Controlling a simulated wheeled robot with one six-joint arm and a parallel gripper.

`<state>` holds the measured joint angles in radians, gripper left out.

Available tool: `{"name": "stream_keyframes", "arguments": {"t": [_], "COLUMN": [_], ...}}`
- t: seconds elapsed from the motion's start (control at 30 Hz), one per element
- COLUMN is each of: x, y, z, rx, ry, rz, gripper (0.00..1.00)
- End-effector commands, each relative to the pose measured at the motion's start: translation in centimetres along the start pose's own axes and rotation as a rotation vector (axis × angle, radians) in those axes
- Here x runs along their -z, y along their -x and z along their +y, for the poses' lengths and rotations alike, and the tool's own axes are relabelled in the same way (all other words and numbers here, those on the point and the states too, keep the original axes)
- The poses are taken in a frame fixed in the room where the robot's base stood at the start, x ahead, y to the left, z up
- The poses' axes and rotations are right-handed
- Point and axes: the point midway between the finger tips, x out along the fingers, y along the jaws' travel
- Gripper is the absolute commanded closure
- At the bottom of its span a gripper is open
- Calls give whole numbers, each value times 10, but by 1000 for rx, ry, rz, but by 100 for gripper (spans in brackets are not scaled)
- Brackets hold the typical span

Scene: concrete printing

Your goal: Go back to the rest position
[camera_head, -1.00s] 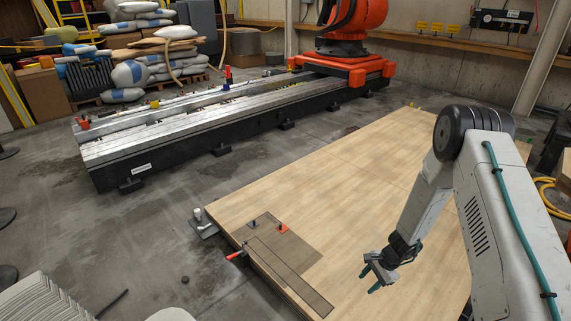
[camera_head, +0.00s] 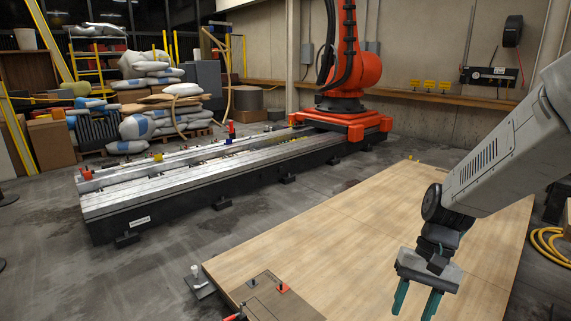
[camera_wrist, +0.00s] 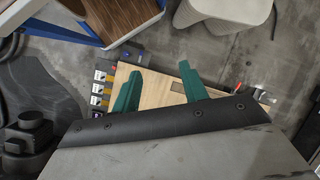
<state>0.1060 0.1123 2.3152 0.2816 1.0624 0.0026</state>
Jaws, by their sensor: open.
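My gripper (camera_head: 417,300) has two teal fingers spread apart with nothing between them. In the head view it hangs at the lower right, fingers down, over the wooden platform (camera_head: 370,235). In the wrist view my gripper (camera_wrist: 158,88) points toward a narrow strip of the platform (camera_wrist: 158,92), with both fingers apart and empty. I cannot tell the exact height of the fingers above the boards.
A long metal rail bed (camera_head: 165,193) carries an orange robot (camera_head: 345,75). Stacked sacks (camera_head: 150,125) stand behind it. A red-marked fixture (camera_head: 282,288) sits at the platform's near left corner. A yellow hose (camera_head: 545,245) lies right. Open floor (camera_head: 150,275) lies left.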

Motion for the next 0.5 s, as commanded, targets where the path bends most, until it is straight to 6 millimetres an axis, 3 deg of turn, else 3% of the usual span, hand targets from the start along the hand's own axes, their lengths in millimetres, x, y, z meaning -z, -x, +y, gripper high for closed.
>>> {"name": "stream_keyframes", "arguments": {"t": [0.2, 0.5], "x": [-66, -137], "y": [32, 58], "z": [16, 39], "rx": [-102, -219], "ry": [108, 209], "rz": [47, 171], "gripper": [56, 56]}}
